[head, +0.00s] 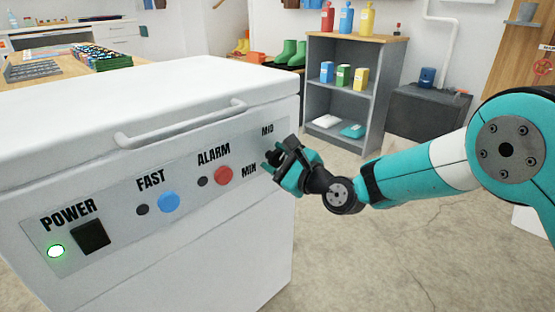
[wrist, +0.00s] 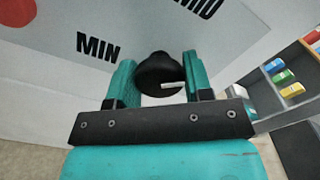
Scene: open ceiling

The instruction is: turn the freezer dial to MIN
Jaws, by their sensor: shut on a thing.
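The white chest freezer (head: 215,255) fills the left of the head view. Its front panel carries the labels POWER, FAST, ALARM, MIN and MID. The black freezer dial (wrist: 158,70) shows in the wrist view between my two teal fingers, right of the MIN label (wrist: 98,47) and below the MID label. A short white mark lies on the dial's face, toward its right side. My gripper (head: 273,160) is at the right end of the panel, shut on the dial. In the head view the gripper mostly hides the dial, and any label to its right.
The red ALARM button (head: 223,175), blue FAST button (head: 169,202) and black power switch (head: 93,237) lie left of the dial. The freezer's lid handle (head: 180,125) juts out above. A grey shelf (head: 312,105) stands behind my arm. The floor (head: 390,260) at right is clear.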

